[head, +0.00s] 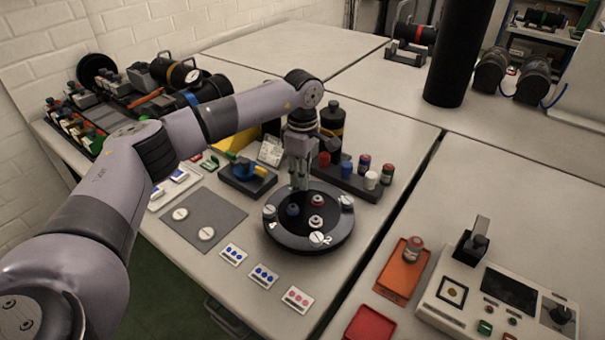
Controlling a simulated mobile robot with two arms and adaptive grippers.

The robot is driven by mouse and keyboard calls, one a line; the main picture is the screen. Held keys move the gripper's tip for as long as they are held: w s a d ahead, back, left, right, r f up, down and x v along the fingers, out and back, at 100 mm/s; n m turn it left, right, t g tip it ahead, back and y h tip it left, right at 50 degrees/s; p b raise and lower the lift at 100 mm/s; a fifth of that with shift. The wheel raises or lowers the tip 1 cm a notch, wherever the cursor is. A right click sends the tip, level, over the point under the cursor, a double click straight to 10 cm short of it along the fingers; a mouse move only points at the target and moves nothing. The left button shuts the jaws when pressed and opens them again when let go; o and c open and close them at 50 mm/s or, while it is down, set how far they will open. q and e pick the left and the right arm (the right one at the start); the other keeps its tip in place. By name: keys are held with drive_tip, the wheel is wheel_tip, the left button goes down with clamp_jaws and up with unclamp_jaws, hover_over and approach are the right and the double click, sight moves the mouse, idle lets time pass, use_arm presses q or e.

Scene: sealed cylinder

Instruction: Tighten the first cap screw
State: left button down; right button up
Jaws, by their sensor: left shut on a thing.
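A round black cap (283,238) lies on the near table. Pale screw heads show on its rim at the left (269,211), the right (346,201) and the front (319,239). My left gripper (302,183) points straight down at the back rim of the cap. Its fingers are shut on a cap screw there, which they mostly hide. I cannot tell how deep that screw sits. A blue, a red and a white-topped small part stand in the middle of the cap. My right gripper is out of view.
A grey mat (198,218) with two pale discs lies left of the cap. Cards with coloured dots (264,276) lie in front. A black rack (352,182) with coloured bottles and a blue clamp (247,172) stand close behind. A control box (497,305) stands at right.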

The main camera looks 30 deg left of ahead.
use_arm(q)
drive_tip(key=shift+w+a+r, duration=0.1)
drive_tip(key=shift+w+r, duration=0.1)
drive_tip(key=shift+r, duration=0.15)
drive_tip(key=c, duration=1.8)
unclamp_jaws()
drive_tip(key=o, duration=0.4)
drive_tip(key=shift+s+f, duration=0.15)
drive_tip(key=shift+f, duration=0.05)
drive_tip(key=shift+o, duration=0.2)
drive_tip(key=shift+r, duration=0.1)
wheel_tip(320, 180, up, 12)
